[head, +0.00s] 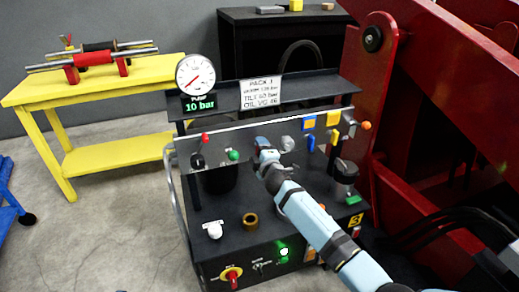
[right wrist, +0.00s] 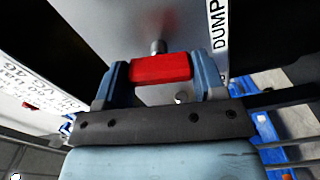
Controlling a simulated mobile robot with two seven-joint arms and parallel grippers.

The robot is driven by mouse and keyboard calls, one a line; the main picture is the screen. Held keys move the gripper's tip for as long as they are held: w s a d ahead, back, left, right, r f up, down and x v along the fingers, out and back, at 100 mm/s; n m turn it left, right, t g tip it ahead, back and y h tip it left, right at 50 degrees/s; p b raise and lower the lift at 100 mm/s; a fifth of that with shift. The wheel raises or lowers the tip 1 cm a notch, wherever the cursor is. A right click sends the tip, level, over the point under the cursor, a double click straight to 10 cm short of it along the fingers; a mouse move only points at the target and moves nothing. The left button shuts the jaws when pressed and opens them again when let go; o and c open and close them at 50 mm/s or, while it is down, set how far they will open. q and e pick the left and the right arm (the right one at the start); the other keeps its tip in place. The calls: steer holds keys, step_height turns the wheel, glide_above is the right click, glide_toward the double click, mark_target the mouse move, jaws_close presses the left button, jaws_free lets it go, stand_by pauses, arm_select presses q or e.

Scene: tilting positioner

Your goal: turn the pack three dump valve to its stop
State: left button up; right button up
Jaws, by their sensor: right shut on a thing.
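The pack three power unit is the dark cart in the head view, with a silver front panel (head: 215,141) and a yellow "3" plate (head: 356,220). My right gripper (head: 264,146) is at the middle of that panel. In the right wrist view, my right gripper (right wrist: 162,72) is shut on the red dump valve handle (right wrist: 160,67), one finger at each end. The handle sits on a short metal stem, beside a white label (right wrist: 219,25) reading "DUMP". In the head view the gripper mostly hides the handle. My left gripper is not in view.
The gauge (head: 195,75) has a "10 bar" display below it. Red (head: 205,137) and green (head: 233,155) knobs are left of my gripper; yellow and blue levers are to its right. A large red frame (head: 430,110) stands at right. Open floor lies at left.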

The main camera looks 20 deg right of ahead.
steer(key=shift+n, duration=0.8)
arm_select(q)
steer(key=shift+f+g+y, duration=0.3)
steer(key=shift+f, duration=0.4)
arm_select(e)
steer(key=shift+f+n, duration=0.1)
steer(key=shift+n, duration=0.2)
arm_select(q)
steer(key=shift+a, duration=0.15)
arm_select(e)
steer(key=o, duration=0.9)
steer(key=shift+s+p, duration=0.15)
steer(key=shift+p, duration=0.15)
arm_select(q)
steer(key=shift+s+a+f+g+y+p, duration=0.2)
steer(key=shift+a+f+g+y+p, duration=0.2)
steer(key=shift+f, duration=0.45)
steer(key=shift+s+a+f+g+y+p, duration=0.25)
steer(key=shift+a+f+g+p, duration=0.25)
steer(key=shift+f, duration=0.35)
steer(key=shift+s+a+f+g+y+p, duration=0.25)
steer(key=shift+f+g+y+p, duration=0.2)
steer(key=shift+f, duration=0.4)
arm_select(e)
steer(key=shift+s+d, duration=0.15)
steer(key=shift+s, duration=3.25)
steer(key=shift+s+d, duration=0.1)
steer(key=shift+s, duration=3.25)
